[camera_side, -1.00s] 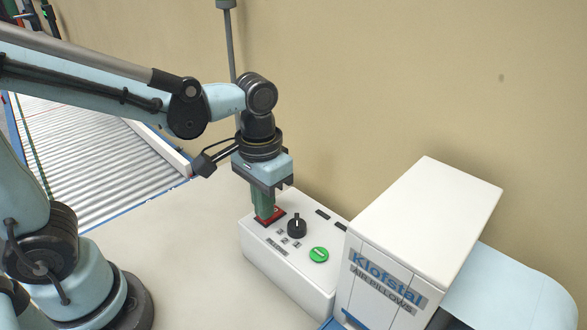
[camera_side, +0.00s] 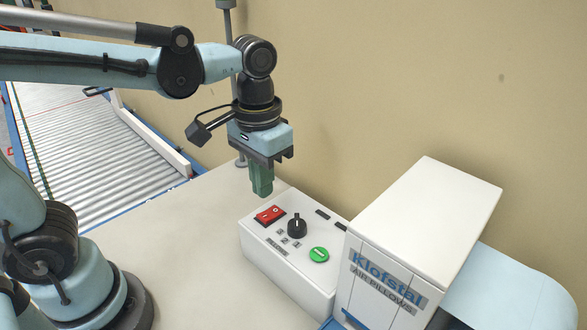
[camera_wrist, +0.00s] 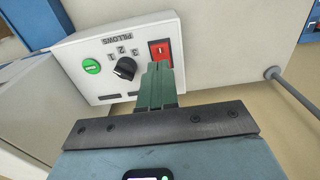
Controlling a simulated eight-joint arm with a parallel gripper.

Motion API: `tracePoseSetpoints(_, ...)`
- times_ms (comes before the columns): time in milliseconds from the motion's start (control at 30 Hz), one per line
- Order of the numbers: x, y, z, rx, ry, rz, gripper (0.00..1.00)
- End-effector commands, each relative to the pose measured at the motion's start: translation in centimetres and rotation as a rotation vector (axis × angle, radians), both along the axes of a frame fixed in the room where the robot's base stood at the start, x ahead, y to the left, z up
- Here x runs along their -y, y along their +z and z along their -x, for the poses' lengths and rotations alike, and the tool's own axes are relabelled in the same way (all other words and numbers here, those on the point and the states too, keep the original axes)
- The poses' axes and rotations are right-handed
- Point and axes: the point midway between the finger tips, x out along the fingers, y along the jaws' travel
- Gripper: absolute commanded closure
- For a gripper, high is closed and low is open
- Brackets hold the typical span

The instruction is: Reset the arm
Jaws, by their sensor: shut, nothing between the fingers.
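My gripper (camera_side: 262,189) points down with its green fingers together and nothing between them. In the side view it hangs above the back left end of the white control box (camera_side: 262,250), apart from it. A red rocker switch (camera_side: 269,215) on the box top is uncovered just below and beside the fingertips. In the wrist view the shut fingers (camera_wrist: 158,68) reach toward the red switch (camera_wrist: 160,50) and overlap its lower edge. A black knob (camera_side: 297,226) and a green button (camera_side: 319,254) sit beside the switch; both also show in the wrist view.
A white machine marked Klofstal Air Pillows (camera_side: 420,220) stands right of the box, with a pale blue sheet (camera_side: 515,290) behind it. A roller conveyor (camera_side: 85,145) lies at left. A grey pole (camera_side: 229,45) rises behind my gripper. The table (camera_side: 185,250) left of the box is clear.

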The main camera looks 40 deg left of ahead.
Motion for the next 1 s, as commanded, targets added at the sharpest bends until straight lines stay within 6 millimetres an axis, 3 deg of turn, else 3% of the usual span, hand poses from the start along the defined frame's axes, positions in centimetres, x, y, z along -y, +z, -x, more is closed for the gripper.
tracePoseSetpoints(300, 0.0, 1.8, 0.0, 0.0, 0.0, 0.0, 1.0)
tracePoseSetpoints(667, -0.2, 1.8, 0.1, 0.014, 0.001, 0.003, 1.0)
tracePoseSetpoints(1000, -4.7, -0.4, 0.5, 0.36, 0.007, 0.036, 1.0)
